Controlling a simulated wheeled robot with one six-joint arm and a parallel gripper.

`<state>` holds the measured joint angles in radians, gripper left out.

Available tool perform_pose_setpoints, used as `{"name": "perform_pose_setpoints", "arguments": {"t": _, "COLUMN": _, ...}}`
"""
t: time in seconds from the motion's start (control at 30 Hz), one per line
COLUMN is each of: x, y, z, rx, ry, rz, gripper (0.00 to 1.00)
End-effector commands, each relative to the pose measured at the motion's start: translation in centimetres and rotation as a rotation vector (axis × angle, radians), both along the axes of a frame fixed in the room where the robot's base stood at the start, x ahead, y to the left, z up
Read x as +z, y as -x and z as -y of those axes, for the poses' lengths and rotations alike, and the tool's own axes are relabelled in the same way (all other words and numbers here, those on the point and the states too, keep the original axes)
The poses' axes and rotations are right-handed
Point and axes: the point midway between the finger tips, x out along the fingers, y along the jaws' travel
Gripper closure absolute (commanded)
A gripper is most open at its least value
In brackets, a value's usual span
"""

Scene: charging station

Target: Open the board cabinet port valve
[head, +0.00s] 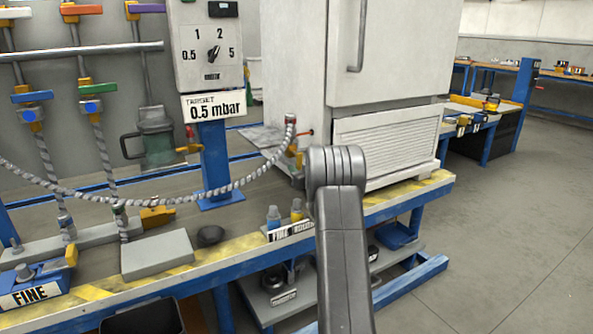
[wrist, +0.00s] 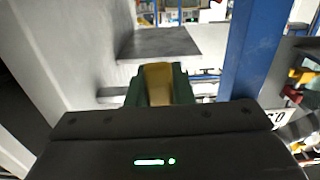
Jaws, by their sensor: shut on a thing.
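The white cabinet (head: 290,75) stands on the bench in the head view. A braided hose comes down to a port fitting (head: 291,121) at its lower left side, with a small red lever (head: 305,133) and yellow parts close below. My arm's end covers part of this spot and hides my gripper in the head view. In the wrist view, the green fingers of my gripper (wrist: 159,88) are shut on a yellow valve handle (wrist: 159,78). The cabinet's pale wall (wrist: 65,50) is at the left. The valve body is hidden, so its open or closed position cannot be told.
A blue post (head: 213,160) carries the dial box, left of the cabinet; it also shows in the wrist view (wrist: 255,50). A flat grey plate (head: 263,136) juts out beside the cabinet. Braided hoses (head: 150,201) hang across the bench. Open floor (head: 500,230) lies at the right.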

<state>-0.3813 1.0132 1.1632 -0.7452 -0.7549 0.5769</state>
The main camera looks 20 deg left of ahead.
Motion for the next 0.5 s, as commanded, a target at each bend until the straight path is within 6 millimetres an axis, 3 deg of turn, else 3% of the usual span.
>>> {"name": "perform_pose_setpoints", "arguments": {"t": 0.13, "x": 0.09, "y": -0.07, "z": 0.05, "rx": -0.001, "ry": 0.002, "rz": 0.004, "gripper": 1.00}}
{"name": "perform_pose_setpoints", "arguments": {"t": 0.17, "x": 0.09, "y": -0.08, "z": 0.06, "rx": -0.001, "ry": 0.002, "rz": 0.004, "gripper": 0.76}}
{"name": "perform_pose_setpoints", "arguments": {"t": 0.27, "x": 0.08, "y": -0.07, "z": 0.06, "rx": -0.001, "ry": 0.001, "rz": 0.003, "gripper": 0.58}}
{"name": "perform_pose_setpoints", "arguments": {"t": 0.5, "x": 0.06, "y": -0.04, "z": 0.03, "rx": -0.001, "ry": 0.001, "rz": 0.002, "gripper": 0.58}}
